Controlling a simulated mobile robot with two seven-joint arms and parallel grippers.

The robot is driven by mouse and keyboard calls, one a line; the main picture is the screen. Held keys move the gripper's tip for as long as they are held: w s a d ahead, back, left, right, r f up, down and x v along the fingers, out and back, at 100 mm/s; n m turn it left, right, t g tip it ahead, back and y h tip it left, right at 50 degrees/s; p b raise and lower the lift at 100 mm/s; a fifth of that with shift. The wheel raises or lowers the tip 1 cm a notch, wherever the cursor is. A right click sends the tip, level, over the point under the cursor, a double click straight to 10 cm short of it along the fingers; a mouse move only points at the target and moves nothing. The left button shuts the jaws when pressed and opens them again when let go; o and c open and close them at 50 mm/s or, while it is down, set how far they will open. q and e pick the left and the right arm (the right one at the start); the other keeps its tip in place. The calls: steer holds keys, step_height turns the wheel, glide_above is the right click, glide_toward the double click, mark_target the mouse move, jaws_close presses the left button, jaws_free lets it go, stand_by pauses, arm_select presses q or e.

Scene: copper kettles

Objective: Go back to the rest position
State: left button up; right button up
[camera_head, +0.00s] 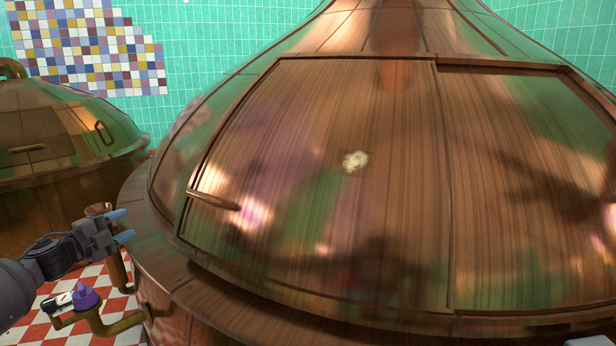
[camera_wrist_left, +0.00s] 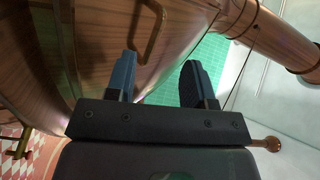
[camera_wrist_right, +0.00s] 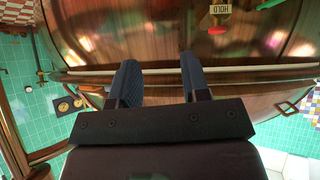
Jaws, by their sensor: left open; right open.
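My left gripper (camera_head: 124,226) is at the lower left of the head view, beside the rim of the large copper kettle (camera_head: 330,200). Its blue fingers are apart and nothing is between them; they also show in the left wrist view (camera_wrist_left: 158,80). The kettle's hatch handle (camera_head: 213,200) is to the right of and above this gripper, apart from it in the head view. My right gripper (camera_wrist_right: 155,82) shows in the right wrist view with its blue fingers apart and empty, in front of copper surfaces. It cannot be made out clearly in the head view.
A second copper kettle (camera_head: 60,150) stands at the left. A purple-topped valve (camera_head: 86,297) on a brass pipe (camera_head: 112,325) is below my left gripper. Red and white checkered floor (camera_head: 40,325) is at the lower left.

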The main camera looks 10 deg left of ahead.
arm_select(q)
steer(key=s+d+f+n+g+y+p, duration=0.35)
steer(key=s+d+f+n, duration=0.65)
steer(key=s+d+f, duration=0.75)
steer(key=s+d+f+n+g+p, duration=0.1)
steer(key=s+d+f+n+p, duration=0.1)
steer(key=s+d, duration=0.6)
steer(key=s+d+f+n+g+p, duration=0.2)
steer(key=s+d+n, duration=0.3)
steer(key=s, duration=0.9)
steer(key=d+f+y, duration=0.1)
steer(key=d, duration=0.1)
steer(key=shift+d+f+n, duration=0.3)
steer(key=shift+d+f, duration=0.1)
steer(key=shift+c, duration=0.6)
steer(key=shift+d, duration=0.1)
arm_select(e)
step_height(320, 180, up, 7)
steer(key=t, duration=0.1)
steer(key=shift+s+r, duration=0.15)
steer(key=shift+r, duration=0.05)
